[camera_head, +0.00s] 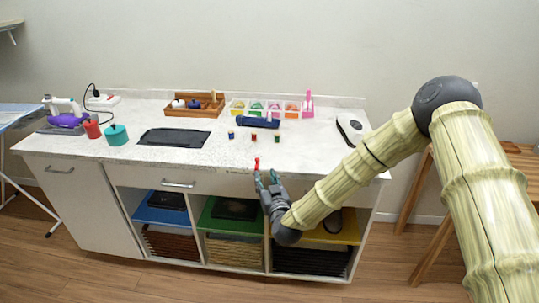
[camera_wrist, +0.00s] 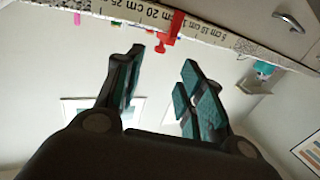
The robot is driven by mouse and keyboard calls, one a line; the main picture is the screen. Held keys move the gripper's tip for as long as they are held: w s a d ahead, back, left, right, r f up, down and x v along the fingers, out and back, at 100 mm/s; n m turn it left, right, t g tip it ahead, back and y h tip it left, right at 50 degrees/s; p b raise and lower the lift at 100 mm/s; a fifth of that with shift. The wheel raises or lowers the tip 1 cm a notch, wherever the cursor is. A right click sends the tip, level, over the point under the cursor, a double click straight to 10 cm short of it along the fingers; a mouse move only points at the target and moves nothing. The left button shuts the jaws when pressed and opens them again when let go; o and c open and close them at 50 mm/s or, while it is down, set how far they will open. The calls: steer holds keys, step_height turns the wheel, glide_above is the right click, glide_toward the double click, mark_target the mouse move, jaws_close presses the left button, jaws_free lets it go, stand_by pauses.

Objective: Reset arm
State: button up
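My gripper (camera_head: 266,178) is in front of the counter, just below its front edge. Its two fingers with teal pads are spread apart and empty. In the wrist view the open fingers (camera_wrist: 162,57) show with a gap between them, and a ruler strip on the counter edge (camera_wrist: 235,40) lies beyond. My arm reaches in from the right, bent at a dark grey joint, and crosses in front of the yellow compartment.
A red clip (camera_head: 256,163) sits on the counter's front edge near my fingertips; the wrist view shows it too (camera_wrist: 168,35). The white counter (camera_head: 200,165) holds a dark folded cloth (camera_head: 174,138) and a navy roll (camera_head: 258,122). Below are blue, green (camera_head: 215,222) and yellow compartments.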

steer(key=s+d+f+g+h, duration=0.1)
steer(key=s+d+f+g, duration=0.35)
steer(key=s+f, duration=0.7)
steer(key=s+d+f+g+h, duration=0.1)
steer(key=s+d+f+g, duration=0.35)
steer(key=s+f, duration=0.7)
steer(key=s+d+f+m+g+h, duration=0.1)
steer(key=s+d+f+g, duration=0.1)
steer(key=s+d, duration=0.4)
steer(key=s+d+f+m+g+h, duration=0.1)
steer(key=s+d, duration=0.5)
steer(key=s, duration=0.7)
steer(key=s+d+f+m+g+h, duration=0.1)
steer(key=s+d+g, duration=0.4)
steer(key=s, duration=0.5)
step_height(320, 180, down, 2)
steer(key=shift+s+d+f+m+h, duration=0.1)
steer(key=shift+s+d+m+h, duration=0.1)
steer(key=shift+d+m+h, duration=0.4)
